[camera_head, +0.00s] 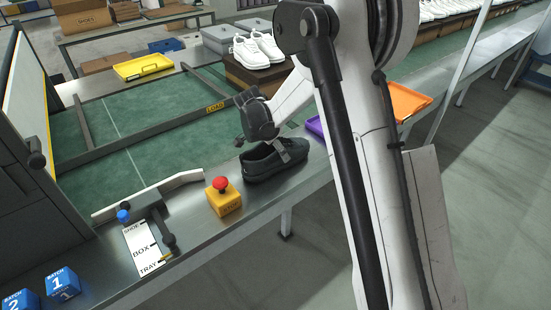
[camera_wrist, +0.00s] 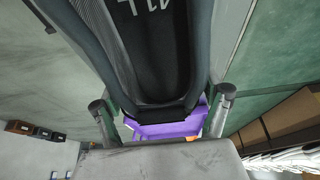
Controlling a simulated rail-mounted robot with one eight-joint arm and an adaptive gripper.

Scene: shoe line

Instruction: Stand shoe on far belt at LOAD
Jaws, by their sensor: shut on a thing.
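A black shoe (camera_head: 270,163) is at the near metal edge of the line, right of the emergency stop button. My gripper (camera_head: 287,152) is shut on its right end. In the wrist view my gripper's two fingers (camera_wrist: 163,112) sit on either side of the shoe's end, and the dark insole (camera_wrist: 155,45) marked "11L" shows. The shoe looks upright and roughly level; I cannot tell whether it touches the surface. The yellow LOAD label (camera_head: 215,108) is on the dark rail dividing the belts. The green far belt (camera_head: 165,100) beyond the rail looks bare near the label.
A yellow stop box (camera_head: 223,197) with a red button stands close left of the shoe. White shoes (camera_head: 257,50) stand on a brown box behind. A purple tray (camera_head: 315,127) and an orange tray (camera_head: 408,102) are to the right. A yellow tray (camera_head: 143,67) lies at the back.

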